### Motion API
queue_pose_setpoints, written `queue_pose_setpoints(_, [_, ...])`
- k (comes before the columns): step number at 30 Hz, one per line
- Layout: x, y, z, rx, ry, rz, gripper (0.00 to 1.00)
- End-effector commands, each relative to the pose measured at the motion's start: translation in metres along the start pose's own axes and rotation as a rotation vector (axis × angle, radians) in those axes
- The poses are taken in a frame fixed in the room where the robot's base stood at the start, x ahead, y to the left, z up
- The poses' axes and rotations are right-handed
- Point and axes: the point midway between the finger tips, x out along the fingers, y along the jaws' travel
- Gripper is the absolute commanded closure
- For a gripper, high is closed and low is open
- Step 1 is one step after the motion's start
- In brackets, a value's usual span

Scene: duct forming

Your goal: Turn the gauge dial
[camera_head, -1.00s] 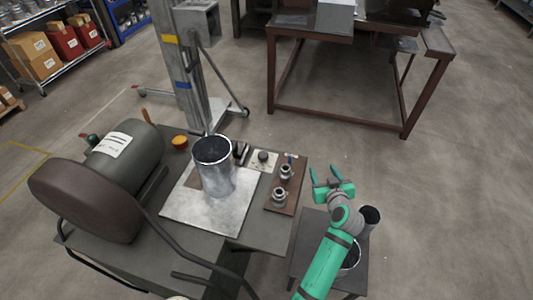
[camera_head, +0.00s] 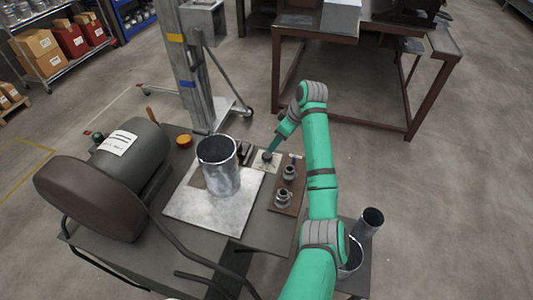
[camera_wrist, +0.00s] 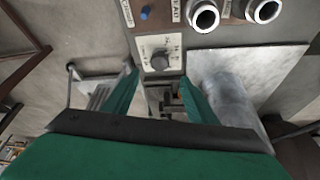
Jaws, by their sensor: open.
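The gauge dial (camera_wrist: 159,60) is a dark round knob on a pale marked plate (camera_wrist: 152,42) in the wrist view. In the head view the dial (camera_head: 267,157) sits on its plate at the table's far right edge, right of the metal cylinder. My gripper (camera_wrist: 156,80) is open, its two green fingers pointing at the dial, which shows between and just beyond the fingertips. In the head view my gripper (camera_head: 272,147) is just above the dial, and its fingers are partly hidden. I cannot tell whether either finger touches the dial.
A metal cylinder (camera_head: 220,168) stands on a bright sheet (camera_head: 205,215) left of the dial. A brown board (camera_head: 289,196) with two ring fittings lies to the right. A dark clamp-like part (camera_head: 244,152) stands close to the dial's left.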

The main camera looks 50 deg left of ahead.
Motion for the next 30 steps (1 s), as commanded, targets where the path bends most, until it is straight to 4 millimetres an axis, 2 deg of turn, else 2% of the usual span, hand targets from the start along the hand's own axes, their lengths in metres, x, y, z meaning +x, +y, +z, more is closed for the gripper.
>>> queue_pose_setpoints(5, [0.023, -0.001, 0.000, -0.001, -0.002, -0.003, 0.48])
queue_pose_setpoints(12, [0.066, -0.001, -0.001, -0.001, 0.000, -0.002, 0.48])
queue_pose_setpoints(18, [0.092, -0.001, -0.002, -0.002, 0.001, 0.000, 0.48])
queue_pose_setpoints(24, [0.105, -0.002, -0.004, -0.006, 0.002, -0.001, 0.48])
queue_pose_setpoints(30, [0.107, -0.003, -0.006, -0.009, 0.002, -0.002, 0.48])
